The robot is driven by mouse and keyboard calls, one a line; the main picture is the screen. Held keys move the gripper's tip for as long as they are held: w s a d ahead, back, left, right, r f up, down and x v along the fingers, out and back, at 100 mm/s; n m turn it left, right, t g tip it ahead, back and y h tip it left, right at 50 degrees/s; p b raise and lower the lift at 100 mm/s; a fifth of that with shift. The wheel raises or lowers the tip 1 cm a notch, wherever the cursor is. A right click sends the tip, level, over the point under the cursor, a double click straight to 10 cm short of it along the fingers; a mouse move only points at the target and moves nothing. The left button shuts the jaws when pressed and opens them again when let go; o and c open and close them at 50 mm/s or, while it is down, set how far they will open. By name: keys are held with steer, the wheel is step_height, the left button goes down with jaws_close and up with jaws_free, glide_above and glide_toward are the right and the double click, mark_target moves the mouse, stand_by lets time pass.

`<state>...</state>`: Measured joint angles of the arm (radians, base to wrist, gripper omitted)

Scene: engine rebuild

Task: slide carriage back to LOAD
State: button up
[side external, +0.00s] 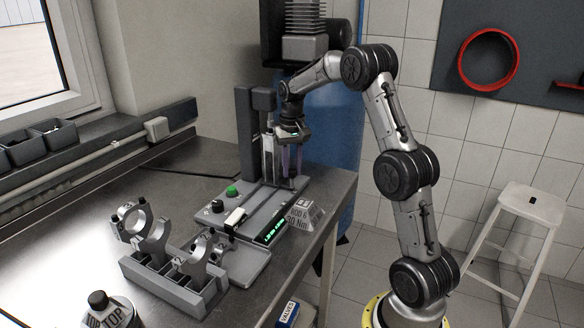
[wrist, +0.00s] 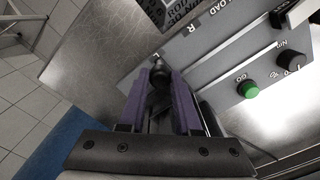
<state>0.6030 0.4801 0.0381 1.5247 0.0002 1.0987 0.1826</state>
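The bench press fixture stands at the back of the metal table, with a grey base plate (side external: 205,206) and a dark upright column (side external: 245,130). My gripper (side external: 291,172) points down at the right side of the column, low over the base plate. In the wrist view its two purple fingers (wrist: 161,72) are partly closed around a dark rounded knob (wrist: 159,77) that fills the gap between the tips. The word LOAD (wrist: 233,8) is printed on the plate, with R and L marks nearer the fingers. The carriage body is mostly hidden behind my gripper.
A green button (side external: 232,191) and black knob (side external: 217,206) sit on the plate. A rack (side external: 175,290) holding metal rods is in front. Bare table lies to the left.

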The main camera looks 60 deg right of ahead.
jaws_close()
stand_by(1.0)
